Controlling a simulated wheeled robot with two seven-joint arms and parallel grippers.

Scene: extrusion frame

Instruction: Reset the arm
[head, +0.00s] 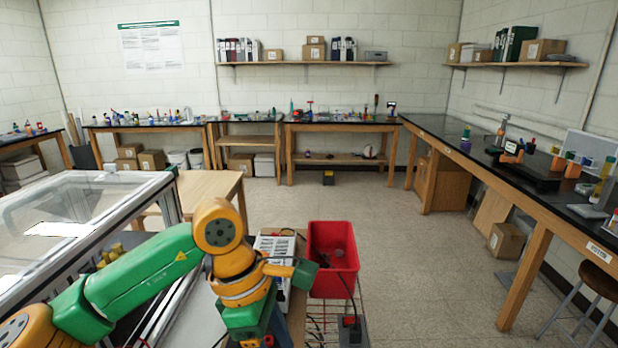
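My green and orange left arm comes in from the lower left, bends at an orange joint and runs down past the bottom edge. A short orange and green part of it points right toward the red bin (333,240). I make out no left gripper fingers in the head view. My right arm and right gripper do not show.
A metal-framed clear enclosure (125,183) stands at the left. A wooden table (205,186) is behind my arm. A white slotted box (276,245) sits beside the bin. A long dark bench (470,160) runs along the right wall. The middle floor is clear.

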